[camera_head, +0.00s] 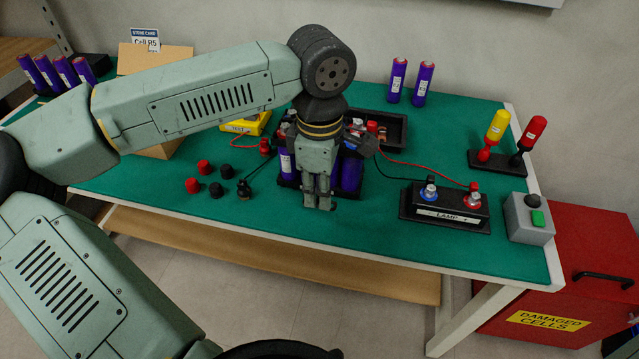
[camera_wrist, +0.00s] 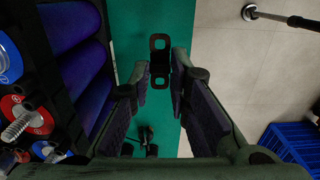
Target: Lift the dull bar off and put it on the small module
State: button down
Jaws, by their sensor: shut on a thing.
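My gripper (camera_head: 318,203) points down at the front side of the module of purple cells (camera_head: 351,174). In the wrist view its fingers (camera_wrist: 160,82) are closed on a dark, dull bar (camera_wrist: 160,62) with a hole at each end. The bar is clear of the module, over the green mat near the bench's front edge. I cannot tell its height. The module's purple cells (camera_wrist: 78,72) and a red terminal with a bare threaded stud (camera_wrist: 40,118) show at the left of the wrist view. My gripper hides much of the module in the head view.
A black tray (camera_head: 392,127) is behind. Loose red and black caps (camera_head: 204,168) lie at left. A button box (camera_head: 529,218) and red damaged-cells bin (camera_head: 590,262) are at right.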

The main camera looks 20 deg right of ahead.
jog(key=shift+w+f, duration=0.15)
jog(key=shift+f, duration=0.1)
notch_tip(320, 180, down, 4)
jog(key=shift+r+b, duration=0.2)
jog(key=shift+b, duration=0.85)
jog(key=shift+r, duration=0.2)
jog(key=shift+f+b, duration=0.55)
jog(key=shift+b, duration=0.05)
jog(key=shift+f+b, duration=0.3)
jog(key=shift+b, duration=0.25)
jog(key=c, duration=1.4)
grip_release()
jog(key=shift+c, duration=0.2)
jog(key=shift+r, duration=0.15)
